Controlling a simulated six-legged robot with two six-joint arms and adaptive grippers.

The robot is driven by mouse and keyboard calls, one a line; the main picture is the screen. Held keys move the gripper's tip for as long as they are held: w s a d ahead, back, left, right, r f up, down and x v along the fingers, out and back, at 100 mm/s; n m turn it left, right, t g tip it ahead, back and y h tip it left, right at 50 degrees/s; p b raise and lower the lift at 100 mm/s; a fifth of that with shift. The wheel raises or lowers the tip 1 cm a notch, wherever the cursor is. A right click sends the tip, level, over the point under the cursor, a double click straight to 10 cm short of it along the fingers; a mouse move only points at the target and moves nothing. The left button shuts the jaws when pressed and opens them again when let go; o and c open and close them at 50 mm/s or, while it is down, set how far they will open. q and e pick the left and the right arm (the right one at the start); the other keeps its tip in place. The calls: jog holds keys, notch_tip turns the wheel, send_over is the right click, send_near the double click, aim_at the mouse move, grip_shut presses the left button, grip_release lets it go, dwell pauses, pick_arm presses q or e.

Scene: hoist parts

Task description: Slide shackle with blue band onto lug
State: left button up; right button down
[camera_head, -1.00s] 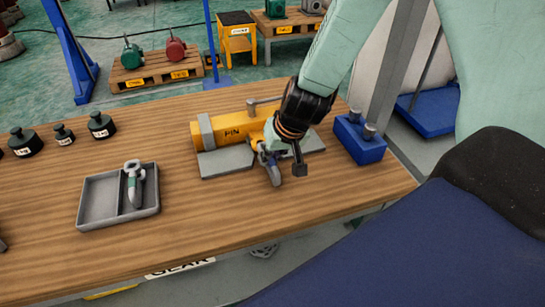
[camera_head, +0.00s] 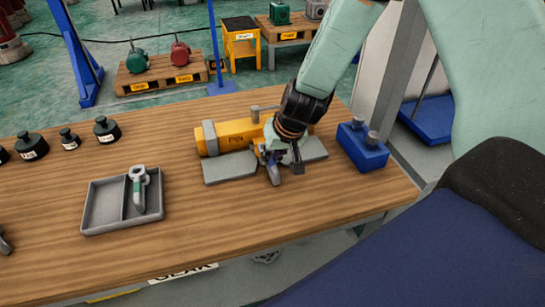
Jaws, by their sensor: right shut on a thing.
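My right gripper (camera_head: 278,150) comes down from the upper right and is shut on a small grey shackle (camera_head: 273,177) with a blue band. The cylinder lies across grey plates (camera_head: 230,168) on the wooden table. My left gripper is not in view.
A grey tray (camera_head: 93,222) at left holds another shackle with a green band (camera_head: 138,186). Black weights (camera_head: 107,130) stand at the far left. A blue block with two pegs (camera_head: 362,149) is right of the cylinder. The front of the table (camera_head: 215,235) is clear.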

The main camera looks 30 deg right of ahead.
jog(key=shift+w+d, duration=0.1)
jog(key=shift+w, duration=0.15)
jog(key=shift+w, duration=0.35)
jog(key=shift+w+d, duration=0.1)
jog(key=c, duration=1.3)
grip_release()
